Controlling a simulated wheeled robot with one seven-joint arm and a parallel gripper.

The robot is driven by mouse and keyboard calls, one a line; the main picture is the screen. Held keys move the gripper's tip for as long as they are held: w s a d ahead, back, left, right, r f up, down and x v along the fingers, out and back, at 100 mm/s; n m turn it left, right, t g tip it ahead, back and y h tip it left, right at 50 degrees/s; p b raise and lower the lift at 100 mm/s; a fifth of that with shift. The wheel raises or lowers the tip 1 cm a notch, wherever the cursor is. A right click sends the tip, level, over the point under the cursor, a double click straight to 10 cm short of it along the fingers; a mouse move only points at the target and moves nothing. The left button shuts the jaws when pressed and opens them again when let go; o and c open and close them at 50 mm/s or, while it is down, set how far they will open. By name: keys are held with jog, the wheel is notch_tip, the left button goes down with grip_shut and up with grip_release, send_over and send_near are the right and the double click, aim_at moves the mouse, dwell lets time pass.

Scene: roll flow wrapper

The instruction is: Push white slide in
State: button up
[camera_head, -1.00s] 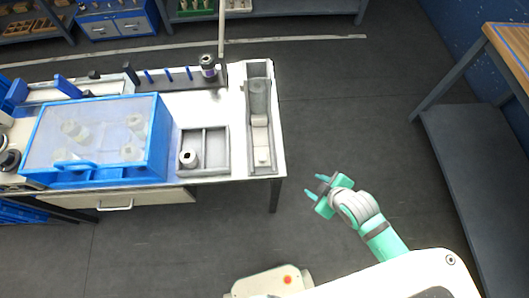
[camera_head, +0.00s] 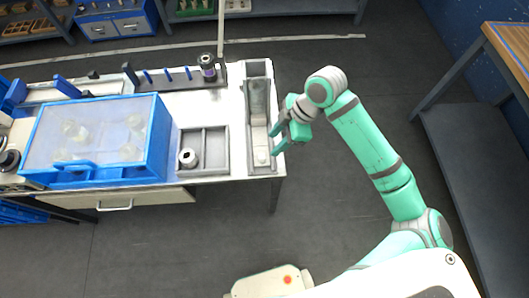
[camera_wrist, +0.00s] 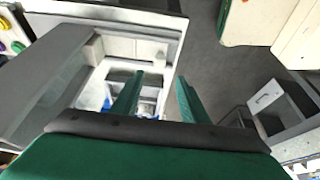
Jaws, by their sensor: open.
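The white slide (camera_head: 261,157) lies in a long grey channel (camera_head: 248,95) at the right end of the table. It is a pale block in the front part of the channel, with a small raised piece on top. In the wrist view a pale block, likely the slide (camera_wrist: 120,46), shows at the end of the channel. My gripper (camera_head: 275,141) is over the channel's right edge beside the slide. Its two green fingers (camera_wrist: 160,82) are apart with nothing between them. I cannot tell whether a finger touches the slide.
A grey two-part tray (camera_head: 204,130) holding a ring-shaped part (camera_head: 187,158) stands left of the channel. A blue case with a clear lid (camera_head: 95,135) is further left. A dark spool (camera_head: 208,68) stands at the back.

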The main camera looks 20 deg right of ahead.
aim_at(262, 155)
jog(key=x, duration=0.9)
jog(key=shift+w+a+f, duration=0.1)
jog(key=shift+w+f, duration=0.05)
jog(key=shift+f, duration=0.2)
grip_shut()
